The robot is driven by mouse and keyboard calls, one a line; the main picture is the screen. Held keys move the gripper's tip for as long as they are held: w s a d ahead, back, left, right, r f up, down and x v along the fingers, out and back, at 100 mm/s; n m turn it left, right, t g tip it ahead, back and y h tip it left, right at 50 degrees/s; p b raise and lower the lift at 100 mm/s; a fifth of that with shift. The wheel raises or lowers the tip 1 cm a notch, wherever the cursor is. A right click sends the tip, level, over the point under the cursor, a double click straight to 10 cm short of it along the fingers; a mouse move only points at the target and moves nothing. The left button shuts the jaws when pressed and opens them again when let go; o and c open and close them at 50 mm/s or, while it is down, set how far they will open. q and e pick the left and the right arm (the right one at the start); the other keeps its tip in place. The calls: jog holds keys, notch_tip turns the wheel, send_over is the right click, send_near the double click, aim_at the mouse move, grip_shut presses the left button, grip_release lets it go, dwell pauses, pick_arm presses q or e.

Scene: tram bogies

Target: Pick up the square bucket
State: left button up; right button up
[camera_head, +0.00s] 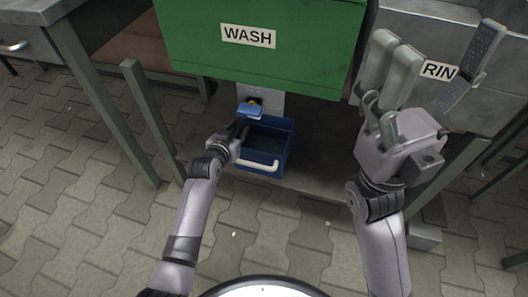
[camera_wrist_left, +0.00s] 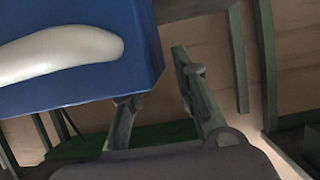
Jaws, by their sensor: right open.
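The square bucket (camera_head: 282,142) is blue, open-topped and has a white handle (camera_head: 259,164) on its near side. It stands low under the green WASH tank. In the left wrist view, the bucket (camera_wrist_left: 60,85) fills the upper left, with its white handle large and close. My left gripper (camera_head: 242,130) is at the bucket's left side. In its wrist view, the left gripper (camera_wrist_left: 160,75) has its fingers apart and nothing clearly between them; one fingertip overlaps the bucket's lower edge, and contact cannot be told. My right gripper (camera_head: 437,45) is open, raised at the right.
The green WASH tank (camera_head: 265,65) hangs above the bucket, with a blue piece (camera_head: 249,110) below it. A grey tank labelled RIN (camera_head: 440,71) is behind my right gripper. Green table legs (camera_head: 150,115) stand left. The paved floor in front is clear.

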pick_arm(q)
jog(key=shift+b+x, duration=0.45)
jog(key=shift+x, duration=0.65)
jog(key=shift+c, duration=0.2)
grip_shut()
